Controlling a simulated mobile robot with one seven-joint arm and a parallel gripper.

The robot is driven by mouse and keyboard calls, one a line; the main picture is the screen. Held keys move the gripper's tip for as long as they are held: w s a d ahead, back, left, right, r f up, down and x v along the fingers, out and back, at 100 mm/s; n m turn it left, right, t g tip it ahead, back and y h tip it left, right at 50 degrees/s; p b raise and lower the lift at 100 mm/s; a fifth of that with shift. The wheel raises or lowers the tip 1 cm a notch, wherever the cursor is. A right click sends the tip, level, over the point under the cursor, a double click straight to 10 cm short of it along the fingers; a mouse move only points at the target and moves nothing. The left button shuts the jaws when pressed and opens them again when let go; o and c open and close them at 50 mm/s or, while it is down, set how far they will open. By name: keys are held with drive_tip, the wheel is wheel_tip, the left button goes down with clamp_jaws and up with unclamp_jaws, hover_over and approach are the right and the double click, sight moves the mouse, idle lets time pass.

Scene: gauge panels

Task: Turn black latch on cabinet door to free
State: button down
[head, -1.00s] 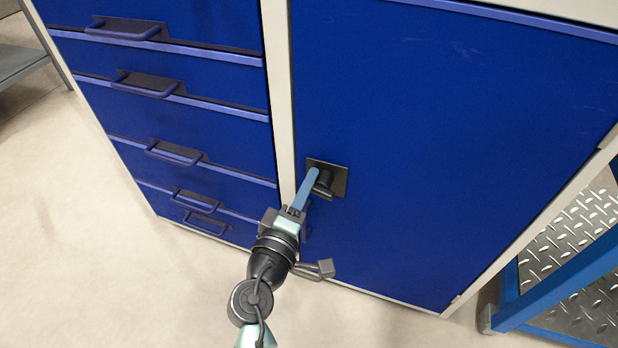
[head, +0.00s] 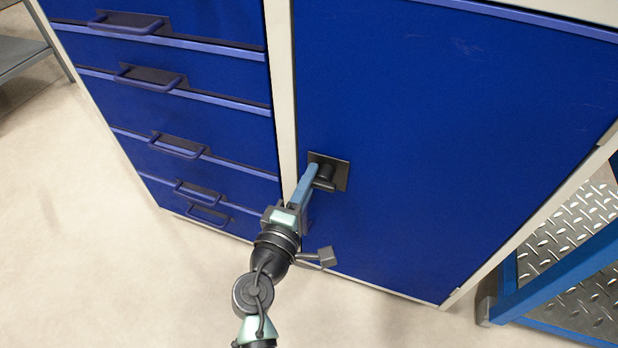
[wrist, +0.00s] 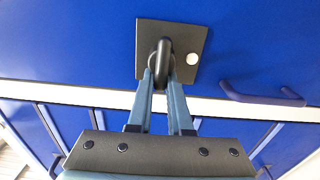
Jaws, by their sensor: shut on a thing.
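The black latch (head: 325,181) sits on a dark square plate (head: 342,172) near the left edge of the blue cabinet door (head: 450,130). In the wrist view the latch (wrist: 164,57) stands out from its plate (wrist: 190,35), which carries a small light round spot at its right. My gripper (head: 312,170) reaches up to the latch from below. In the wrist view its two blue-grey fingers (wrist: 163,80) are shut on the latch, one on each side. The fingers hide part of the latch in the head view.
A column of blue drawers with bar handles (head: 150,76) lies left of the door, past a pale frame strip (head: 281,90). A blue frame with metal tread plate (head: 570,250) stands at the lower right. The floor (head: 120,270) at the lower left is clear.

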drive_tip(key=c, duration=0.8)
unclamp_jaws()
drive_tip(key=shift+c, duration=0.2)
drive_tip(key=p+v, duration=0.2)
drive_tip(key=v, duration=1.1)
drive_tip(key=w+d+r+m+t+p, duration=0.1)
drive_tip(key=w+d+r+m+p, duration=0.2)
drive_tip(key=r, duration=0.8)
drive_tip(key=w+d+r+m+t, duration=0.1)
drive_tip(key=w+r+m, duration=0.3)
drive_tip(key=r, duration=0.6)
drive_tip(key=w+d+r+m+t+p, duration=0.15)
drive_tip(key=r+m, duration=0.35)
drive_tip(key=r, duration=0.6)
drive_tip(key=s+r+m+t+y+p, duration=0.1)
drive_tip(key=s+r+t+y+p, duration=0.15)
drive_tip(key=s+r, duration=0.75)
drive_tip(key=s+r+m+t+y+p, duration=0.1)
drive_tip(key=s+r+m+t+y, duration=0.2)
drive_tip(key=r, duration=1.6)
wheel_tip(320, 180, up, 37)
drive_tip(key=w+n+t+p, duration=0.1)
drive_tip(key=p, duration=3.7)
drive_tip(key=shift+d+n, duration=0.15)
drive_tip(key=shift+n, duration=0.15)
